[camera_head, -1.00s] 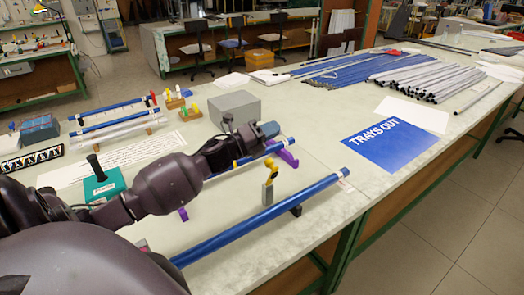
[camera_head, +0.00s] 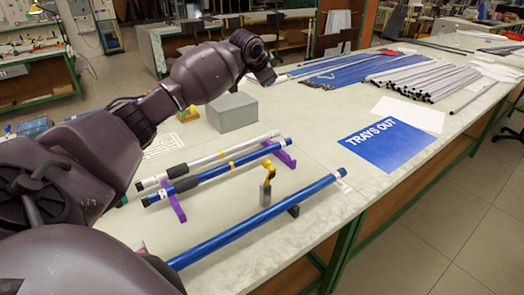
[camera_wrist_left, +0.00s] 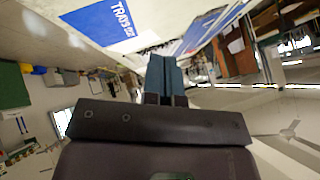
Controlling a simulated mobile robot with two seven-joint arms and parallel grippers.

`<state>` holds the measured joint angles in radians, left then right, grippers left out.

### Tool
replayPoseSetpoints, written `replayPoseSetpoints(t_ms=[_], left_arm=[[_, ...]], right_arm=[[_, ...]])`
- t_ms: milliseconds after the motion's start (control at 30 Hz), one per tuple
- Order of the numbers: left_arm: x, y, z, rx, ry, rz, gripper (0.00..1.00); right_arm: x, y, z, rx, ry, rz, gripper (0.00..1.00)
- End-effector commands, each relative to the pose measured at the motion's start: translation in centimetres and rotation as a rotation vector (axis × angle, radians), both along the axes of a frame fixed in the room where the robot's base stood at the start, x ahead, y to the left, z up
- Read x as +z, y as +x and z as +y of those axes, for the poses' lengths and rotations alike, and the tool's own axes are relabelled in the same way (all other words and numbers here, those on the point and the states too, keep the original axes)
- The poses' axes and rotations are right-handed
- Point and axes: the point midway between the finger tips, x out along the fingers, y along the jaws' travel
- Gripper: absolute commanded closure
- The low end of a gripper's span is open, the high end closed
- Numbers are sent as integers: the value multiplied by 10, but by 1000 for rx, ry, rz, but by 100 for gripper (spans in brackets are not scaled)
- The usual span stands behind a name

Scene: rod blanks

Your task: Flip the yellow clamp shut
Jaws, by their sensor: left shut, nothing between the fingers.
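The yellow clamp (camera_head: 268,167) stands on a small grey post (camera_head: 266,194) at the middle of the bench, between the purple-held rods and the front blue rod. Its yellow part points up and leans a little. The clamp does not show in that view. My right gripper is in neither view.
A silver rod (camera_head: 205,162) and a blue rod (camera_head: 222,170) lie on purple holders (camera_head: 285,157). A blue rod (camera_head: 255,222) lies in front. A grey box (camera_head: 233,112) stands behind.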

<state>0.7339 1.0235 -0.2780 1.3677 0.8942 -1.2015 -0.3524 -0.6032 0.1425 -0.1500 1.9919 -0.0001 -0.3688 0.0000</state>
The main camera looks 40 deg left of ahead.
Motion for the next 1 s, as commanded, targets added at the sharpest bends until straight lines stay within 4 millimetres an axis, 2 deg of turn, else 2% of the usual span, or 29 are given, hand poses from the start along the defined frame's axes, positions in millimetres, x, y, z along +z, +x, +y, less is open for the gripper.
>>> replayPoseSetpoints(t_ms=[100,200,300,433,600,733,1000], left_arm=[[-27,-28,-2,57,-147,235,100],[-45,-55,-9,91,-255,431,100],[-52,-79,-17,112,-334,598,100],[-53,-102,-23,132,-379,744,100],[-54,-114,-23,170,-378,820,100],[-62,-114,-25,180,-382,819,100],[-103,-117,-34,180,-380,820,100]], right_arm=[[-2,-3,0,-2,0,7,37],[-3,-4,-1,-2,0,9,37],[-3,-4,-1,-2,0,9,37],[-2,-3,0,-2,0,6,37],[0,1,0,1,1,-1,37],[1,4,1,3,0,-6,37],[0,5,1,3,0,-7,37]])
